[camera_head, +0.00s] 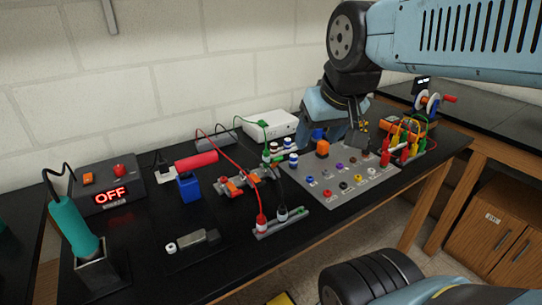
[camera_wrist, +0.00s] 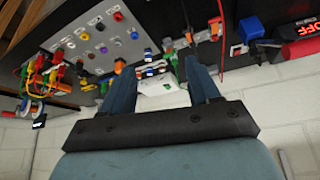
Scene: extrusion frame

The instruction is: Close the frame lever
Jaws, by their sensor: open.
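A grey metal frame piece with orange levers (camera_head: 238,183) lies on the black bench, left of the middle in the head view. An orange part of it seems to show at the top of the wrist view (camera_wrist: 169,45), small and dark. The exact lever angle is too small to tell. My gripper (camera_head: 359,130) is above the back of the grey socket panel, to the right of the frame piece and apart from it. Its two fingers (camera_wrist: 158,66) are spread and empty in the wrist view.
The grey panel (camera_head: 327,190) carries several coloured sockets and knobs. A blue holder (camera_head: 188,187) with a red-handled tool (camera_head: 196,160) stands left of the frame piece. Red and black cables run to a terminal strip (camera_head: 281,222) in front. A white box (camera_head: 270,124) sits behind.

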